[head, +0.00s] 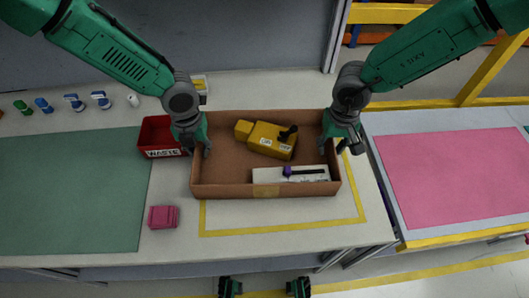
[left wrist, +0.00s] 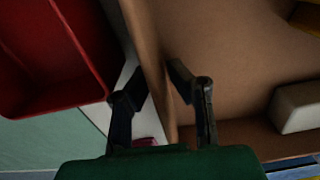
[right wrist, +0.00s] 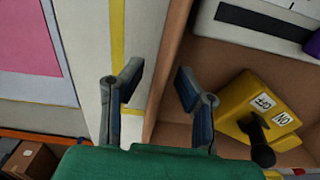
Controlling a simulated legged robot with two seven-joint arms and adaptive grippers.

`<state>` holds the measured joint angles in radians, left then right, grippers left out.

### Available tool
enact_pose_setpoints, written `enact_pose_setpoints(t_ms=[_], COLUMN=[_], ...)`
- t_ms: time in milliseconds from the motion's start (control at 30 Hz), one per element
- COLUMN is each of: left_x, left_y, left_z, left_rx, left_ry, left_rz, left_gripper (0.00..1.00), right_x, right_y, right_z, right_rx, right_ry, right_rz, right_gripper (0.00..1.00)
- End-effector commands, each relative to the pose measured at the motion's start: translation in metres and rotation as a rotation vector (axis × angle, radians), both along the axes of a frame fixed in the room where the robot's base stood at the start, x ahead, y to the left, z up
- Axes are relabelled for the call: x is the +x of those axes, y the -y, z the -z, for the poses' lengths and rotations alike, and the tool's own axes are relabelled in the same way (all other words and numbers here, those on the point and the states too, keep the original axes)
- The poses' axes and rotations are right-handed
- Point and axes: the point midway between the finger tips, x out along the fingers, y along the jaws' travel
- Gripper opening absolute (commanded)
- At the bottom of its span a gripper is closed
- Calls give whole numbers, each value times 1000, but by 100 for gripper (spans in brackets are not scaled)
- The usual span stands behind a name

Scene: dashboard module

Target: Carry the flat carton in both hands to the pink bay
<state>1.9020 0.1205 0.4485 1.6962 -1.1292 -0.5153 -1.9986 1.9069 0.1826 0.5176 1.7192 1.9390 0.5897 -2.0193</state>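The flat brown carton (head: 222,190) is an open tray lying on the table inside a yellow outline. It holds a yellow switch box (head: 270,139) and a white block (head: 262,176) with a black and purple part. The pink bay (head: 455,175) lies on the surface to the right. My left gripper (head: 192,146) is open at the carton's left wall, one finger on each side in the left wrist view (left wrist: 157,80). My right gripper (head: 340,142) is open at the right wall, its fingers likewise astride it in the right wrist view (right wrist: 157,78).
A red WASTE bin (head: 158,138) stands close to the carton's left side. A pink stack (head: 163,217) lies front left, near a green mat (head: 70,190). A gap separates the table from the pink bay's surface. Yellow rails (head: 490,75) stand behind the bay.

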Motion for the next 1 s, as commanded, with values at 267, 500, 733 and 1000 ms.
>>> enact_pose_setpoints(t_ms=[267,500,733,1000], left_x=[0,0,0,0], left_y=[0,0,0,0], left_z=[13,13,12,11], left_rx=[0,0,0,0], left_ry=[0,0,0,1], left_rz=[1,1,0,0], left_gripper=[16,5,0,0], right_x=[0,0,0,0], right_y=[0,0,0,0], right_z=[13,13,13,11], right_rx=[0,0,0,0], right_ry=[1,0,0,1], right_rz=[0,0,0,0], right_gripper=[29,19,0,0])
